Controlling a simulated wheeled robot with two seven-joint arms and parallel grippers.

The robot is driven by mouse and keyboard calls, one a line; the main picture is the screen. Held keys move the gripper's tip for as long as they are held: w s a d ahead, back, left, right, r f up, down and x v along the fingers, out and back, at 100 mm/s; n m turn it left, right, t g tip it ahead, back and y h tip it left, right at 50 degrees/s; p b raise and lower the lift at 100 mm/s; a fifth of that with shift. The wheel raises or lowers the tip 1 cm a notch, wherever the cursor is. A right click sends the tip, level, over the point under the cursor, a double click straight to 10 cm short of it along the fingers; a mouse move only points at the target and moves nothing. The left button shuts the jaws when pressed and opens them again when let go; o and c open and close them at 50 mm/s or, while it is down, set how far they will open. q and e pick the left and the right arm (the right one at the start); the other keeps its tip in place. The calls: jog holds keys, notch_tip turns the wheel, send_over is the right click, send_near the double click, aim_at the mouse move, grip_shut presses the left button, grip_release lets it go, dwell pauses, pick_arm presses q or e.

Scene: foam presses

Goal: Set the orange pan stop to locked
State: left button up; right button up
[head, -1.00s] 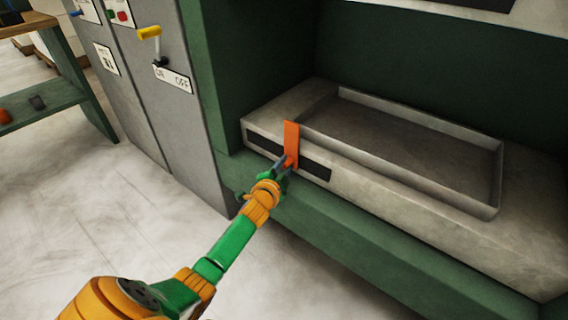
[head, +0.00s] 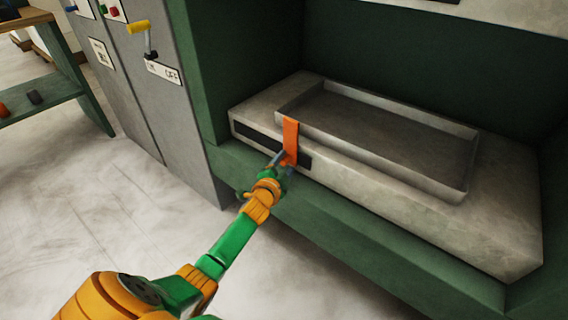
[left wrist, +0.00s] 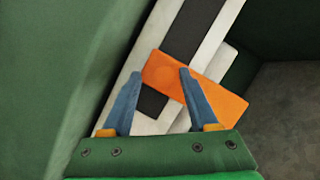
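The orange pan stop (head: 291,139) is a flat upright plate at the front of the pale press bed, over a dark slot (head: 258,139). It stands towards the slot's right end, with a short dark stretch to its right. My left gripper (head: 279,158) is at the stop's lower end. In the left wrist view, my left gripper (left wrist: 160,72) has its blue fingers apart, with the end of the orange stop (left wrist: 210,85) between them. The right finger overlaps the plate; the left finger is by its end. I cannot tell whether either presses on it. My right gripper is out of view.
A shallow grey pan (head: 466,177) rests on the bed behind the stop. The green press frame (head: 232,165) surrounds the bed. A grey cabinet with a yellow-handled lever (head: 139,27) stands left, and a green shelf (head: 70,99) is beyond it. The floor in front is clear.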

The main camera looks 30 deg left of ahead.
pick_arm(q)
jog(key=shift+r, duration=0.1)
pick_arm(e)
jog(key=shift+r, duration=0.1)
pick_arm(q)
jog(key=p+v, duration=0.3)
jog(key=v, duration=0.4)
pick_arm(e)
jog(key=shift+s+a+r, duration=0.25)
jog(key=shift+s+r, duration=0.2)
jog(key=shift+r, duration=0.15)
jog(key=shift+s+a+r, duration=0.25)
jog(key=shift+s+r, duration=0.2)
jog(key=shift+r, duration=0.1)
